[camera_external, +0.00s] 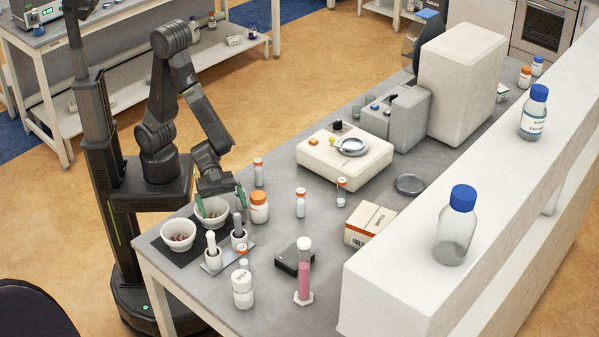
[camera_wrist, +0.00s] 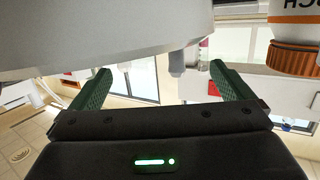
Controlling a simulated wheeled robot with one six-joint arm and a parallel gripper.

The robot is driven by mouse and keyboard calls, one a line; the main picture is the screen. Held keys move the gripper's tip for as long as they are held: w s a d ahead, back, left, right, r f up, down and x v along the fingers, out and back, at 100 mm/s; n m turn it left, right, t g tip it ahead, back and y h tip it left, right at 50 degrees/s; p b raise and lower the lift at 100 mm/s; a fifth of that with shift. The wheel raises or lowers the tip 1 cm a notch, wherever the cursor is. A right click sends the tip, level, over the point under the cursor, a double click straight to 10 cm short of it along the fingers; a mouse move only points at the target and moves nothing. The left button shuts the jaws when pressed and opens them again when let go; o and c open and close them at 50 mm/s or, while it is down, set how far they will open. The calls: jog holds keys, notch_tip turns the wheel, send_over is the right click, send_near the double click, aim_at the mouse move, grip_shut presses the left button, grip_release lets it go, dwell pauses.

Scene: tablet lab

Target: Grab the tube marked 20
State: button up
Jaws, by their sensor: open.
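Small tubes with orange caps stand upright on the grey bench: one (camera_external: 258,173) at the back left, one (camera_external: 300,203) in the middle and one (camera_external: 341,193) further right. A further small capped tube (camera_external: 243,260) stands near the front, partly behind a white jar. I cannot read a 20 on any of them. My gripper (camera_external: 220,203) is open, with its green fingers down at the rear white bowl, left of the tubes. In the wrist view my gripper (camera_wrist: 163,85) has both fingers apart, with no tube visible between them.
A balance (camera_external: 320,160) and carton (camera_external: 368,222) stand beyond. A pale curved surface fills the wrist view's top.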

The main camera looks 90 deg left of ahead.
jog(key=c, duration=1.1)
jog(key=shift+o, duration=0.2)
